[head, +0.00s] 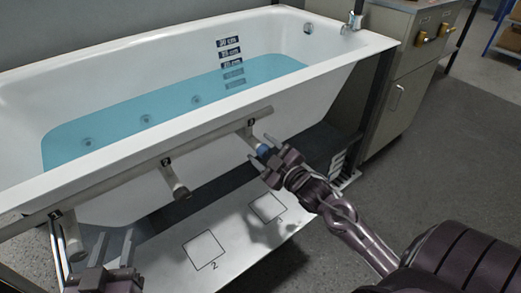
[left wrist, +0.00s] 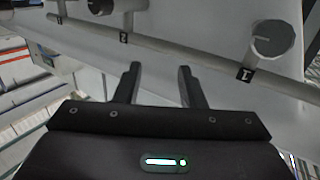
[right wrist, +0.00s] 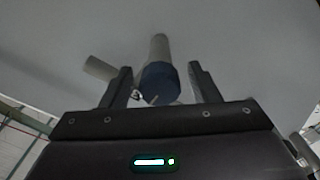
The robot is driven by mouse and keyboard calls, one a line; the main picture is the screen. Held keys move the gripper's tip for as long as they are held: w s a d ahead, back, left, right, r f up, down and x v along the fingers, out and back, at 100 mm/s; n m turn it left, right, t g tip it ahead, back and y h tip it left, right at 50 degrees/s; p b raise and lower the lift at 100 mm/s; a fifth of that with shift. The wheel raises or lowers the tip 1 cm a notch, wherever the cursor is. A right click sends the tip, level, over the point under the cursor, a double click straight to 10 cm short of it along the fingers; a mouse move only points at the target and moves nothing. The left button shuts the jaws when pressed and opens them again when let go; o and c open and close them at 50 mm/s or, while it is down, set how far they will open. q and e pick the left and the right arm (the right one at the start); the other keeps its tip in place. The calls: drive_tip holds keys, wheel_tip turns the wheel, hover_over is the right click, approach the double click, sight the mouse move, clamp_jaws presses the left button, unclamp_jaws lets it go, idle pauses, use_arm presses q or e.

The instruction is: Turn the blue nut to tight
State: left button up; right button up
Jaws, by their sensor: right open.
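The blue nut (head: 262,150) sits on the end of the rightmost pipe stub under the bathtub's rim, and it also shows in the right wrist view (right wrist: 160,84). My right gripper (right wrist: 160,68) is open, with one finger on each side of the nut. Gaps show between the nut and both fingers in the right wrist view. My left gripper (left wrist: 159,67) is open and empty, low at the left of the head view (head: 115,235), near the leftmost stub.
The white bathtub (head: 320,88) holds blue water. A long pipe (head: 115,187) along its side carries a middle stub (head: 177,183) and a leftmost stub (head: 72,238). A white panel with marked squares (head: 165,262) lies below. A grey cabinet (head: 392,95) stands at the right.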

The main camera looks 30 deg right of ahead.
use_arm(q)
drive_tip(key=shift+w+r+t, duration=0.15)
drive_tip(key=shift+r+t, duration=0.25)
drive_tip(key=shift+r, duration=0.65)
use_arm(e)
drive_tip(key=shift+w, duration=0.6)
